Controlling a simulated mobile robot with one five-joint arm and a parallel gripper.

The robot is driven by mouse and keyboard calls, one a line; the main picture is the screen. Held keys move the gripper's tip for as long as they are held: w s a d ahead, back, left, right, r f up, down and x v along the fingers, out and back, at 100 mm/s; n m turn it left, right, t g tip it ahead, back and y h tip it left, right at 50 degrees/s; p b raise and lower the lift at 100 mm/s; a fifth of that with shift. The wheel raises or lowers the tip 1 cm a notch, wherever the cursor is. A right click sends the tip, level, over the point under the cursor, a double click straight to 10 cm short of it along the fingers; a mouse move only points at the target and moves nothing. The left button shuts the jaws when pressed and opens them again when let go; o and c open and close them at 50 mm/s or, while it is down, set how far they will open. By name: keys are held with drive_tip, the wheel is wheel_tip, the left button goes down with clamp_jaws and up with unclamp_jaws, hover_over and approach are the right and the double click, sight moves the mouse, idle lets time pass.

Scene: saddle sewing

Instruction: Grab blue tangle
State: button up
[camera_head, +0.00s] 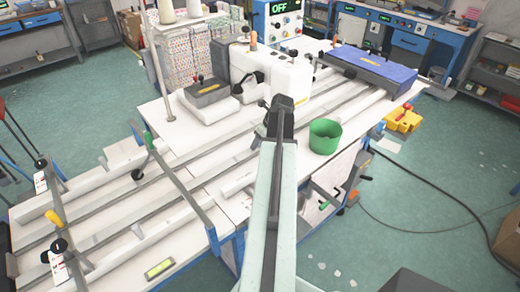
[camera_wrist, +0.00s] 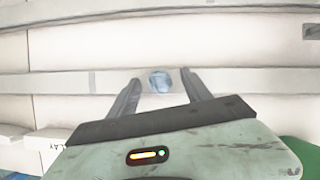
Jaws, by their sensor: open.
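The blue tangle (camera_wrist: 160,82) is a small, round, grey-blue bundle in the wrist view. It shows between the two fingertips of my gripper (camera_wrist: 160,80), against a pale horizontal rail. The fingers are apart, one on each side of it, and I cannot see either finger touching it. In the head view my gripper (camera_head: 272,106) is at the end of my raised arm, over the sewing table. The tangle cannot be made out there; my arm hides that spot.
A green bin (camera_head: 324,136) stands on the table just right of my arm. A white sewing machine (camera_head: 284,78) stands beyond my gripper. Long rails (camera_head: 190,150) run across the table.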

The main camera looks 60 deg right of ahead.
drive_tip(key=shift+r, duration=0.1)
drive_tip(key=shift+c, duration=0.6)
clamp_jaws()
drive_tip(key=shift+r+p, duration=0.55)
drive_tip(key=shift+p, duration=0.1)
wheel_tip(320, 180, up, 3)
drive_tip(key=p, duration=0.3)
drive_tip(key=shift+r, duration=0.15)
drive_tip(key=s+d, duration=0.3)
drive_tip(key=s, duration=1.3)
drive_tip(key=shift+r+p, duration=0.3)
drive_tip(key=shift+p, duration=0.15)
